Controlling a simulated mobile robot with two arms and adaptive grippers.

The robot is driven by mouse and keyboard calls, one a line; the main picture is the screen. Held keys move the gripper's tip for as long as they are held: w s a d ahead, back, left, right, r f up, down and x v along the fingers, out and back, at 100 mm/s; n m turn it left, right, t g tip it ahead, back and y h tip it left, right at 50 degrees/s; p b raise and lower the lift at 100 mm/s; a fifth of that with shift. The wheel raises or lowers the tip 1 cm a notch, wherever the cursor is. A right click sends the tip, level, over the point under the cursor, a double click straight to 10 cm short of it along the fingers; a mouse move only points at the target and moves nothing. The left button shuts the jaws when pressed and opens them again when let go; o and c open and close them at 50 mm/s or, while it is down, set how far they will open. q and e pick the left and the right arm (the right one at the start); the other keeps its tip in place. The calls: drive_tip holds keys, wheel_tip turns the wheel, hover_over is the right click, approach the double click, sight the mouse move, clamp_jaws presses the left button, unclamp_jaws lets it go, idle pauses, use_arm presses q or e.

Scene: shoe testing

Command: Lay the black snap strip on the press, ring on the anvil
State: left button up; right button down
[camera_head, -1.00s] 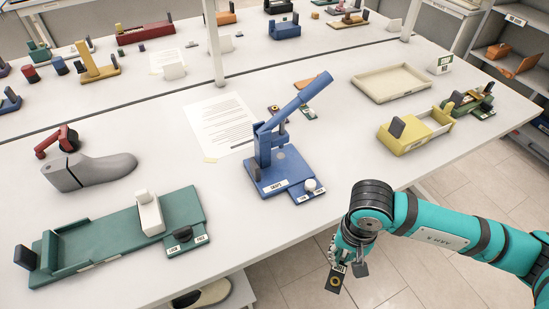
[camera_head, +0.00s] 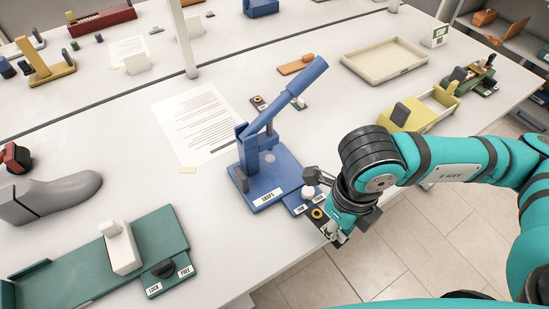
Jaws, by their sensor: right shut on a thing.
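The blue snap press (camera_head: 277,187) stands near the table's front edge, its long lever (camera_head: 305,78) raised to the upper right. A round metal-grey spot, apparently the anvil (camera_head: 270,157), shows on its base. My right gripper (camera_head: 326,204) is at the press's front right corner, beside the white knob (camera_head: 308,192). It is shut on the black snap strip (camera_head: 322,226), whose brass-coloured ring (camera_head: 317,213) shows at the near side of the fingers. The strip is away from the anvil; I cannot tell whether it touches the press's label plate. My left gripper is not in view.
A green fixture (camera_head: 95,265) is at front left. A cream tray (camera_head: 384,61) and yellow fixture (camera_head: 424,108) stand to the right.

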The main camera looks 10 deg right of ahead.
drive_tip(key=shift+r+m, duration=0.1)
drive_tip(key=shift+m, duration=0.3)
drive_tip(key=shift+w+r, duration=0.1)
drive_tip(key=shift+w, duration=0.2)
drive_tip(key=p, duration=0.5)
approach(285, 177)
drive_tip(key=s+f, duration=0.1)
drive_tip(key=s+d+f, duration=0.1)
drive_tip(key=s+f, duration=0.1)
drive_tip(key=shift+s+d+f, duration=0.15)
drive_tip(key=shift+s, duration=0.1)
drive_tip(key=w, duration=0.1)
drive_tip(key=w+a, duration=0.1)
drive_tip(key=w, duration=0.1)
drive_tip(key=shift+a+p, duration=0.15)
drive_tip(key=shift+p, duration=0.25)
drive_tip(key=shift+w+a+p, duration=0.1)
drive_tip(key=shift+w+p, duration=0.2)
drive_tip(key=shift+p, duration=0.05)
drive_tip(key=shift+f, duration=0.15)
drive_tip(key=shift+s, duration=0.1)
drive_tip(key=shift+f, duration=0.1)
